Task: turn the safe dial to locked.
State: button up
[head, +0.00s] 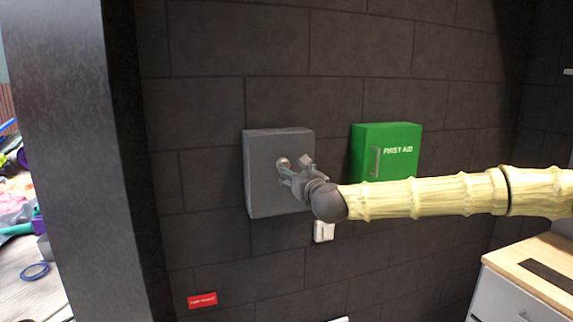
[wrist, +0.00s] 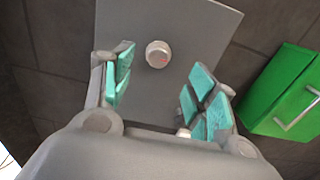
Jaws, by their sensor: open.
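The grey safe (head: 265,195) is mounted on the dark block wall in the head view. Its round silver dial (head: 283,162) sits on the front face, partly behind my gripper (head: 296,170). In the wrist view the dial (wrist: 158,54) has a small red mark and stands on the grey safe door (wrist: 200,22). My gripper (wrist: 160,92) is open, with teal finger pads spread to either side. The dial lies beyond and between the fingertips, nearer the left finger. I see no contact with it, and nothing is held.
A green first aid box (head: 400,160) with a handle hangs right of the safe; it also shows in the wrist view (wrist: 272,90). A white switch (head: 324,232) is below, and a red label (head: 202,300) lower left. A drawer cabinet (head: 530,285) stands at lower right.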

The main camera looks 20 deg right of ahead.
aim_at(286, 165)
jog(key=w+p, duration=0.2)
jog(key=w, duration=0.5)
jog(key=shift+w+a, duration=0.1)
jog(key=shift+w, duration=0.2)
jog(key=c, duration=1)
